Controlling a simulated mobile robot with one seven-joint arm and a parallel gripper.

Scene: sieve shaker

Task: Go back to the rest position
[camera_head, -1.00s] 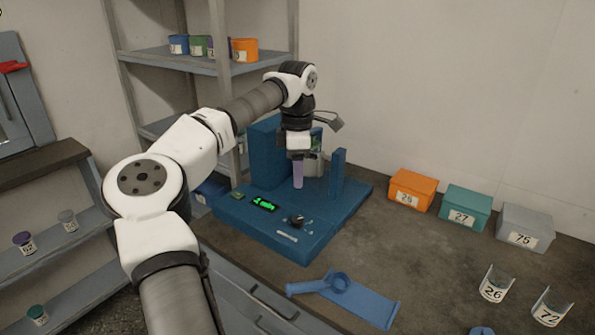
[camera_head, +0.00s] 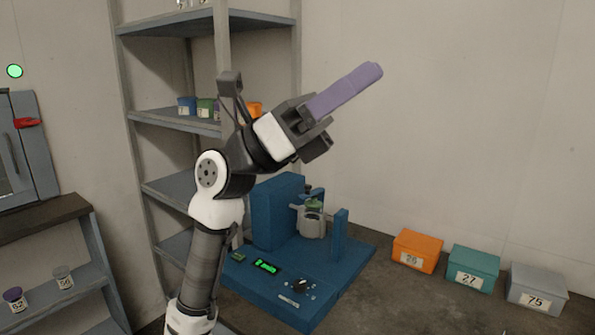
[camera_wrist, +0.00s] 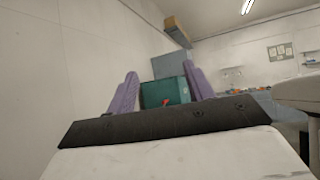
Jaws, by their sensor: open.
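My gripper (camera_head: 345,92) is raised high above the bench, with its purple fingers pointing up and to the right in the head view. The wrist view shows the two purple fingers of my gripper (camera_wrist: 162,92) spread apart with nothing held between them. The blue sieve shaker (camera_head: 272,220) stands on the bench below, clear of my gripper. The shaker's green display (camera_head: 265,267) is lit.
An orange box (camera_head: 416,252), a teal box (camera_head: 473,268) and a grey box (camera_head: 537,288) stand along the wall on the right. A metal shelf (camera_head: 175,120) with small coloured tubs is behind my arm. A low shelf with labelled cups (camera_head: 15,300) is at left.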

